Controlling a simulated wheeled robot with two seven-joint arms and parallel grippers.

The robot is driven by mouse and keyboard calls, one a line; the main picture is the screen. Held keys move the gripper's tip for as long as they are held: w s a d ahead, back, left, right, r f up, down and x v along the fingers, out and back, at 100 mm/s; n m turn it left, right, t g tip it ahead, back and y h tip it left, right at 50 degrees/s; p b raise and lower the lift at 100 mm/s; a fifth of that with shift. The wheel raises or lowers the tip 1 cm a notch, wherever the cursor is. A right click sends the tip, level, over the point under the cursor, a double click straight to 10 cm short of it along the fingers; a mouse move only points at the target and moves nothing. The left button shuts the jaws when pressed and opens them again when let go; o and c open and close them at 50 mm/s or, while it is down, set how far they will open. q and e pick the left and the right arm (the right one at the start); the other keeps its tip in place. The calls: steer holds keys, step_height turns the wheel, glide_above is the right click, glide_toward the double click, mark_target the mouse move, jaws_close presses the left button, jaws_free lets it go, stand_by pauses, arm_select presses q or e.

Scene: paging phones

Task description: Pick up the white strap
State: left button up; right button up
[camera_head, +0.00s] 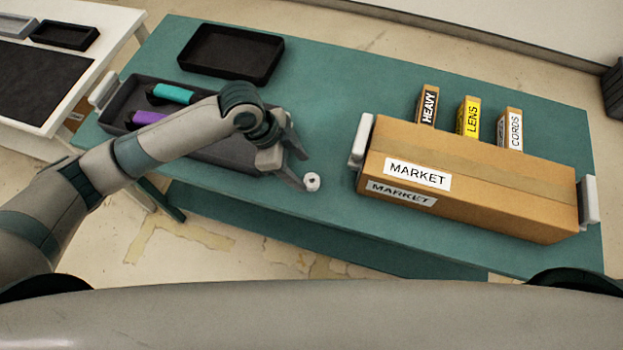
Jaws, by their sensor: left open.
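The white strap (312,182) is a small white roll with a dark centre, lying on the teal table near its front edge. My left gripper (297,167) is open, with its fingers just left of and above the strap. One fingertip looks very close to the strap; I cannot tell whether it touches. My right gripper does not show.
A long MARKET box (480,196) with white side handles stands to the right. Behind it stand small HEAVY (428,105), LENS (468,116) and CORDS (509,129) boxes. A dark tray (121,99) holds teal and purple items. An empty black tray (230,73) lies behind.

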mark_target(311, 181)
arm_select(q)
steer(key=shift+d+f+p, duration=0.3)
steer(key=shift+f+p, duration=0.15)
steer(key=shift+p, duration=0.05)
steer(key=p+x, duration=0.1)
steer(key=x, duration=0.2)
steer(key=shift+d, duration=0.1)
steer(key=shift+d+f, duration=0.1)
steer(key=shift+f, duration=0.4)
steer(key=c, duration=1.1)
